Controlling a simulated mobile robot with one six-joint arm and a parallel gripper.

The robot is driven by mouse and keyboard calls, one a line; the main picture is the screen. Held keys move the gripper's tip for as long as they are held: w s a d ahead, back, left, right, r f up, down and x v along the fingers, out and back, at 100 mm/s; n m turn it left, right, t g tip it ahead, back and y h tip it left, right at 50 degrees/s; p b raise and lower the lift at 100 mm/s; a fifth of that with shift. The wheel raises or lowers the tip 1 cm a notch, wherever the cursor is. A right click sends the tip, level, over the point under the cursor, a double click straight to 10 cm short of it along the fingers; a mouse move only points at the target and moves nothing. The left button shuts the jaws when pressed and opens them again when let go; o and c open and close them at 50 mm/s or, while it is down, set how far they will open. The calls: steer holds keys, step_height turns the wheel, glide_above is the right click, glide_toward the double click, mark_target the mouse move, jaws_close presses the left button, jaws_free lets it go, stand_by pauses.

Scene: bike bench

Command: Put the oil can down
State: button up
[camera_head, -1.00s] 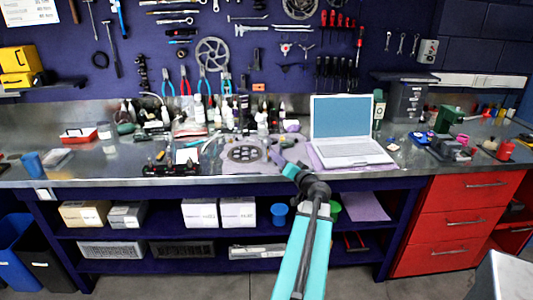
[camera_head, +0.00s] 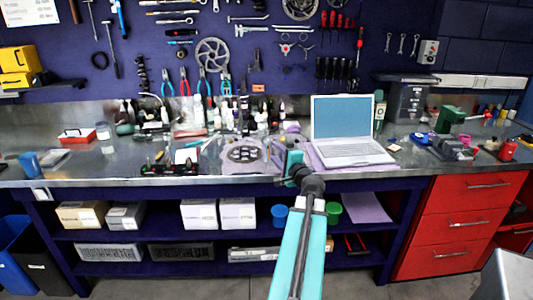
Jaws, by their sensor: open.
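My gripper (camera_head: 280,156) is at the front edge of the workbench (camera_head: 90,176), just left of the laptop and right of a round chainring-like part. It is open, and I see nothing held in it. I cannot pick out the oil can for sure. Several small bottles and cans (camera_head: 199,112) stand close together at the back of the bench, and the oil can may be among them or hidden behind my gripper.
An open laptop (camera_head: 345,150) stands right of my gripper. The chainring-like part (camera_head: 245,153) lies to its left, with a black tool tray (camera_head: 170,170) further left. Bare bench shows at the left front. Shelves with boxes (camera_head: 237,213) and red drawers (camera_head: 462,222) are below.

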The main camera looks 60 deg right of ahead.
mark_target(267, 135)
steer(key=m, duration=0.2)
steer(key=r+m+b, duration=0.1)
steer(key=m, duration=0.2)
steer(key=shift+w+a+m, duration=0.1)
steer(key=shift+w+m, duration=0.1)
steer(key=shift+m, duration=0.1)
steer(key=r+m+b, duration=0.1)
steer(key=m, duration=0.3)
steer(key=r+m+h, duration=0.1)
steer(key=m, duration=0.3)
steer(key=r+m+g+h+b, duration=0.1)
steer(key=m, duration=0.3)
steer(key=shift+w+a+b, duration=0.3)
steer(key=shift+a+b, duration=0.05)
steer(key=shift+x, duration=4.35)
steer(key=shift+f, duration=0.1)
